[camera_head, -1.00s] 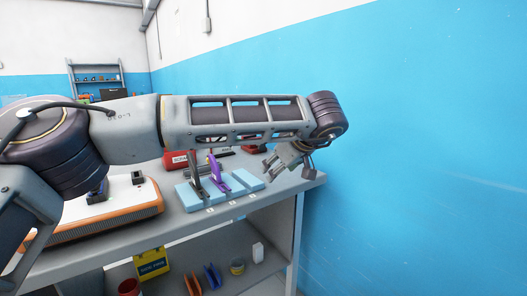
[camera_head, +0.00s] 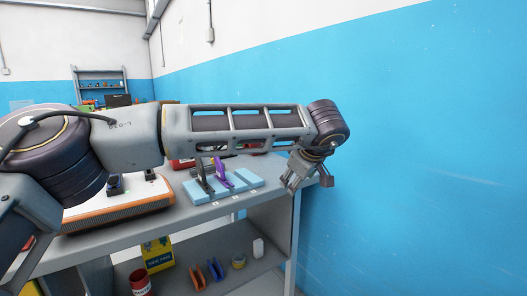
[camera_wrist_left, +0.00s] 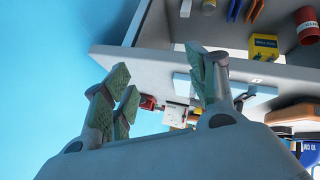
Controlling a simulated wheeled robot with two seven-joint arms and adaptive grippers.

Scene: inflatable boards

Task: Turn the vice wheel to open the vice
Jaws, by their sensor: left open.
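My left gripper (camera_head: 307,180) is at the end of the arm that crosses the picture from the left. It is open and empty, beside the bench's right end near the blue wall. In the left wrist view its fingers (camera_wrist_left: 160,78) are spread with nothing between them. A small red object (camera_wrist_left: 147,102) on the bench lies beyond the fingers in that view. It may be the vice, but no wheel can be made out. In the head view my arm hides most of that part of the bench. My right gripper is not in view.
The grey bench (camera_head: 215,213) carries a light blue base (camera_head: 248,179) with a purple clamp (camera_head: 222,174) and a dark one, and an orange-edged white board (camera_head: 120,209). The shelf below holds a yellow box (camera_head: 158,256) and a red can (camera_head: 140,283). Floor space right of the bench looks free.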

